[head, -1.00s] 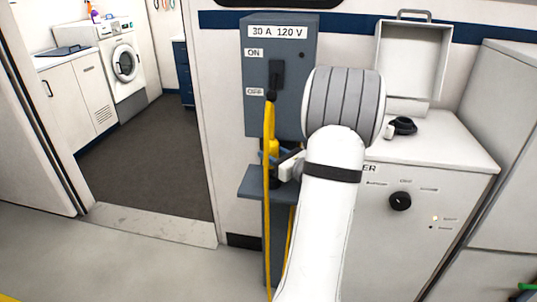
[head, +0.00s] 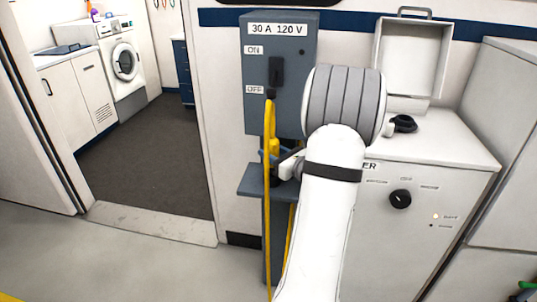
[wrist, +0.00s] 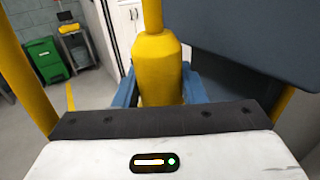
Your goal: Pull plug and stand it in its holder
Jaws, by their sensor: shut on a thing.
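The yellow plug (wrist: 160,72) stands upright between the blue fingers of my gripper (wrist: 158,92) in the wrist view. The fingers are shut on it. In the head view the plug (head: 274,147) and my gripper (head: 272,158) are just below the grey power box (head: 297,105). A yellow cable (head: 268,210) hangs beside them. My own arm hides part of this area. I cannot tell whether the plug still touches a socket. A grey shelf (head: 252,182) juts out below the plug; I cannot tell whether it is the holder.
The box carries a black switch lever (head: 276,72) beside ON and OFF labels. A white cabinet (head: 440,155) with a black knob stands close at right. An open doorway with clear dark floor (head: 150,150) is at left. The wrist view shows a green bin (wrist: 45,60).

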